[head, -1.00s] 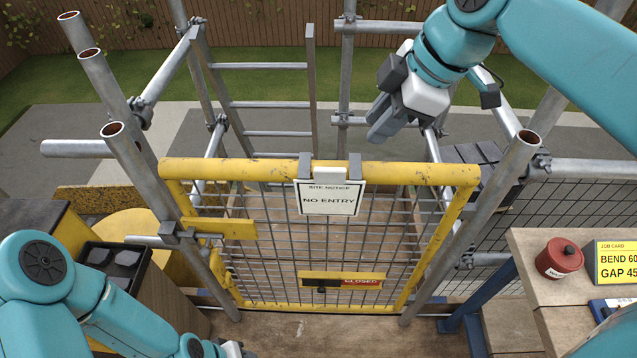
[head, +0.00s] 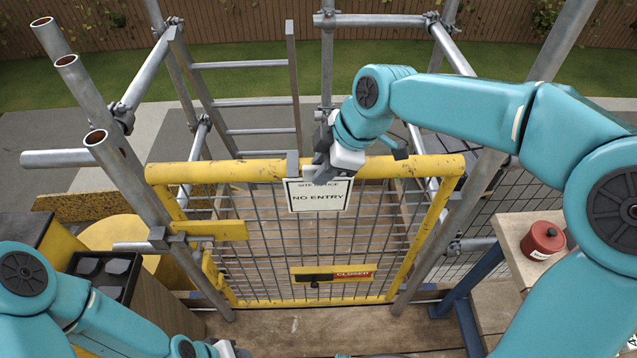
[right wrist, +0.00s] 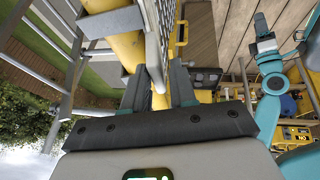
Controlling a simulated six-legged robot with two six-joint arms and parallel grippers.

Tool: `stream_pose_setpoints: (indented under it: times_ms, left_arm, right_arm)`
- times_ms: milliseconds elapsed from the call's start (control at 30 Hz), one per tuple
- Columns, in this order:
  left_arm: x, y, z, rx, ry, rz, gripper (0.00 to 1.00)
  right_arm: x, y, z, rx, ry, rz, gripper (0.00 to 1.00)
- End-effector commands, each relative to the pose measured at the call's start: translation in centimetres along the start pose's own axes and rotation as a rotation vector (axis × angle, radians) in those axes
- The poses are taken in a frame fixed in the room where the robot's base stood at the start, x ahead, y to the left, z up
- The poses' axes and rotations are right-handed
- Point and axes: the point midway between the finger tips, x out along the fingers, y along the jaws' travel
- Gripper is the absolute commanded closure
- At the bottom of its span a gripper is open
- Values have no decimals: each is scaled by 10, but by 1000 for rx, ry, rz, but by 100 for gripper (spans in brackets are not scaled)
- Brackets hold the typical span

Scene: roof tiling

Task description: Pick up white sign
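The white sign (head: 318,194) reads "NO ENTRY" and hangs upright at the top yellow rail of the gate (head: 230,172). A grey hook (head: 292,165) shows over the rail at its left. My right gripper (head: 322,160) is at the sign's top edge and hides its white top tab and other hook. In the right wrist view, its two fingers (right wrist: 160,88) are apart, with a thin pale edge and part of the yellow rail (right wrist: 128,48) between them. I cannot tell whether they touch the sign. My left gripper (head: 228,349) is at the bottom edge, mostly cut off.
A yellow bar with a red "CLOSED" label (head: 352,275) is low on the mesh gate. Scaffold tubes (head: 120,165) stand on both sides. A red tin (head: 543,240) sits on the bench at right. A black tray (head: 105,270) is at left.

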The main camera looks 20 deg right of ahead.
Motion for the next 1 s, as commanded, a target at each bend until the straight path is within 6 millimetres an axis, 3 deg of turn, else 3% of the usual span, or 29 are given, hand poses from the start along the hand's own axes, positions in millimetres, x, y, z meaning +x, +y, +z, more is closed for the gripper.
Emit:
stream_pose_setpoints:
  times_ms: [133,367,467,833,1000]
  left_arm:
    - [-3,1,0,0,0,0,57]
    - [-2,1,0,0,0,0,57]
    - [-2,1,0,0,0,0,57]
    - [-2,1,0,0,0,0,57]
    - [0,0,0,0,0,0,57]
  right_arm:
    - [17,0,-1,1,-1,-3,74]
    - [19,0,0,0,-1,-2,74]
    - [19,0,0,0,-1,-2,100]
    - [19,0,-1,0,-2,-3,100]
    - [7,0,-6,-1,0,-1,100]
